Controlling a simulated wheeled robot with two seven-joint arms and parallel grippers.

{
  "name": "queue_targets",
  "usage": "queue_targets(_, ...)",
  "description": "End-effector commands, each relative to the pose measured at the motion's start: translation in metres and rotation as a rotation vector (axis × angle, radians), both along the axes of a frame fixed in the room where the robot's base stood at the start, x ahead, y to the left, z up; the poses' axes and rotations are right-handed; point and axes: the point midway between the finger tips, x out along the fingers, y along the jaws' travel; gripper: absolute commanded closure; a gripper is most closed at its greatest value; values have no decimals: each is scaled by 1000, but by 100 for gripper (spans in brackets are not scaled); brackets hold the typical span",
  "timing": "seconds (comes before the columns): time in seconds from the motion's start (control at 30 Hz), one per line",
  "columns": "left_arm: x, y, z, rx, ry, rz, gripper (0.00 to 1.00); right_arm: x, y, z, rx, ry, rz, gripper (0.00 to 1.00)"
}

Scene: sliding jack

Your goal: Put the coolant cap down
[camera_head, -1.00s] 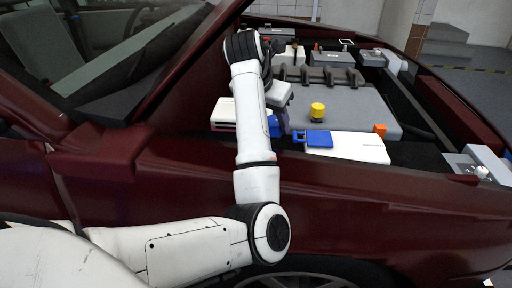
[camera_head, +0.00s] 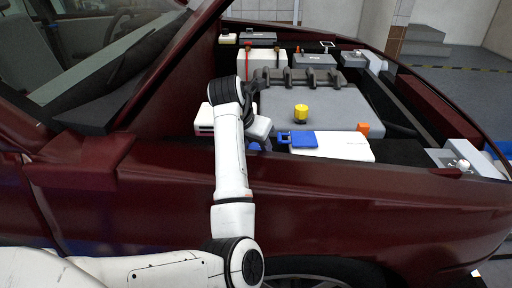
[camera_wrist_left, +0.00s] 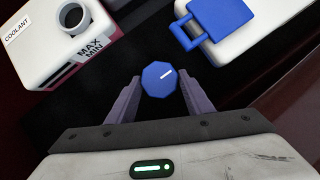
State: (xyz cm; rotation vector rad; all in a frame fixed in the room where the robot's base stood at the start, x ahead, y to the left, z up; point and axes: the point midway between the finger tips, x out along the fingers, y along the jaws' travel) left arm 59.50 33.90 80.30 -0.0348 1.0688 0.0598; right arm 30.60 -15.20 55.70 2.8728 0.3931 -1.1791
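The blue coolant cap (camera_wrist_left: 159,79) has faceted sides and a white mark on top. In the left wrist view it sits between the two fingertips of my left gripper (camera_wrist_left: 159,88), which look closed against its sides. The white coolant reservoir (camera_wrist_left: 45,65) is at the upper left there, labelled COOLANT and MAX/MIN, with its round neck bare. In the head view the reservoir (camera_head: 205,118) is partly hidden behind my left arm. My left gripper (camera_head: 260,146) is low over the engine bay near the fender, mostly hidden by its wrist. My right gripper is not in view.
A white tank (camera_head: 340,147) with a blue hinged lid (camera_head: 299,139) lies right of my left gripper. The grey engine cover (camera_head: 335,108) with a yellow cap (camera_head: 301,113) is behind it. The dark red fender (camera_head: 370,200) runs along the front. A dark gap lies below the held cap.

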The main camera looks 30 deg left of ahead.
Motion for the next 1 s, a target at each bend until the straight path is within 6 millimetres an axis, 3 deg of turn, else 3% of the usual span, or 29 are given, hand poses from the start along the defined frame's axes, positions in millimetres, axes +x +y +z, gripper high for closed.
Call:
queue_targets(0.1,0,0,0,0,0,0,37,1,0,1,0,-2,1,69)
queue_targets(0.47,-1,0,8,0,-2,1,37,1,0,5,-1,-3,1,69)
queue_targets(0.8,-27,-2,57,0,-5,1,37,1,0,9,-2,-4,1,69)
queue_targets(1.0,-35,-2,69,-1,0,0,37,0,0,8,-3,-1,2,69)
